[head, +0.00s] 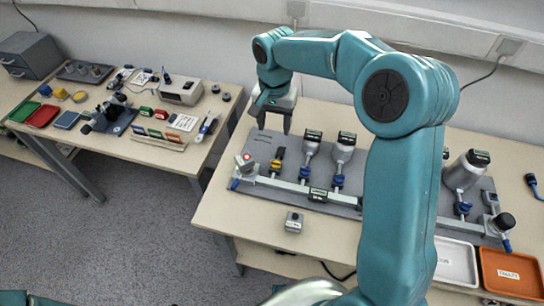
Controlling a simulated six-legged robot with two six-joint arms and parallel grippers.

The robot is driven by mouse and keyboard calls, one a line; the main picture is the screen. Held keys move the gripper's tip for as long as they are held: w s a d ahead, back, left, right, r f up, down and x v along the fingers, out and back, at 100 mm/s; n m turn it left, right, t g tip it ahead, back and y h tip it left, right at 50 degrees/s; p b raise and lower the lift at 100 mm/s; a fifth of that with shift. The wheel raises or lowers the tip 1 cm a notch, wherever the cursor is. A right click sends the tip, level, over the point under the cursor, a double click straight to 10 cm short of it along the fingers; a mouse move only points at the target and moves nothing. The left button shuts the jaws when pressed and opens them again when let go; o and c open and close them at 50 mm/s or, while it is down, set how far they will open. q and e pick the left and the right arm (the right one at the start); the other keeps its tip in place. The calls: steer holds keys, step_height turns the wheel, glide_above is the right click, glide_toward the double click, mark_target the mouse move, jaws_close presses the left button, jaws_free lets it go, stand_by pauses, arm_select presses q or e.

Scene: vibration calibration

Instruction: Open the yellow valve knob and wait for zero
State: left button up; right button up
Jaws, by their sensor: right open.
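The yellow valve knob (279,154) stands on the left part of a grey panel (262,141) on the right bench. It is one of several valves along a pale manifold pipe (290,186). A small dark display (318,194) sits on the pipe; its reading is too small to make out. My right gripper (273,121) is open with fingers pointing down, above and behind the yellow knob. Nothing shows between its fingers, and it appears apart from the knob. My right arm hides part of the panel. My left gripper is not in view.
A grey box with a red light (246,162) is at the pipe's left end. A small grey box (293,222) lies in front. White (455,262) and orange (511,272) trays are at right.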

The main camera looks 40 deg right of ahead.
mark_target(276, 161)
steer(key=f, duration=1.3)
steer(key=shift+s+d+f, duration=0.25)
steer(key=shift+s+f, duration=0.15)
steer(key=shift+w+f, duration=0.1)
steer(key=shift+f, duration=0.35)
steer(key=c, duration=1.1)
